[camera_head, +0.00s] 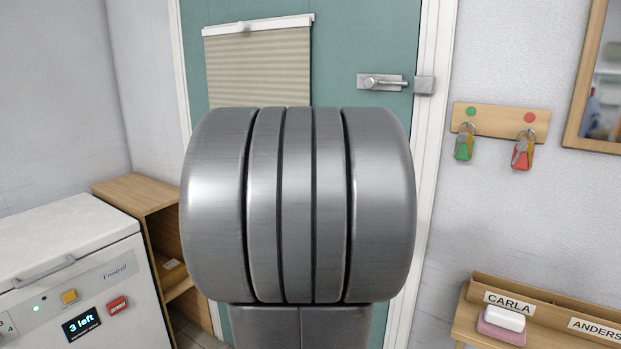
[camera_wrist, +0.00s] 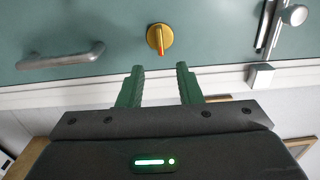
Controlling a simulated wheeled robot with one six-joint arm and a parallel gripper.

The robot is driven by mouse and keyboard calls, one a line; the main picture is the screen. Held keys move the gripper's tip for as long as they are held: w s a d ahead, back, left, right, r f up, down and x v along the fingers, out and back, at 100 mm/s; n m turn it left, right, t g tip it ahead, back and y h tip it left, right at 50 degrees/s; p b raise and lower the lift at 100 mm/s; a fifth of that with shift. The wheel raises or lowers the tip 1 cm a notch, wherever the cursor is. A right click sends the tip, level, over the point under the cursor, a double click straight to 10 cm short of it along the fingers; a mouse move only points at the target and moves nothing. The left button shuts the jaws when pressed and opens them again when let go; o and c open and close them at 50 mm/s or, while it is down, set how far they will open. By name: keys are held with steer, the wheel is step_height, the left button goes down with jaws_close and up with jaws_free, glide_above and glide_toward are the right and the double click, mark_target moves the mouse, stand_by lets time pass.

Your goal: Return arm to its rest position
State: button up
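My gripper (camera_wrist: 160,68) shows in the wrist view. Its two green fingers are apart with nothing between them. It faces the teal door (camera_wrist: 100,22). A round gold knob (camera_wrist: 159,38) with an orange-red mark is just beyond the fingertips, apart from them. In the head view a large grey metal joint of my arm fills the middle and hides much of the door (camera_head: 350,40). The gripper is not visible in the head view.
The door has a metal latch (camera_head: 382,82) and a pleated blind (camera_head: 258,68). A white freezer (camera_head: 70,240) and a wooden shelf (camera_head: 135,192) stand left. A key rack (camera_head: 500,117), a mirror (camera_head: 603,85) and a name-labelled wooden rack (camera_head: 545,314) with soap (camera_head: 504,318) are right.

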steer(key=x, duration=1)
steer(key=shift+p, duration=0.3)
steer(key=v, duration=1.4)
steer(key=w+d+n+p, duration=0.3)
steer(key=w+d+n, duration=0.4)
steer(key=w+n, duration=0.2)
steer(key=w, duration=0.2)
steer(key=shift+w+d+r+p, duration=0.25)
steer(key=shift+w+d+p, duration=0.05)
steer(key=shift+w+d, duration=0.1)
steer(key=shift+a+f, duration=0.1)
steer(key=shift+f, duration=0.05)
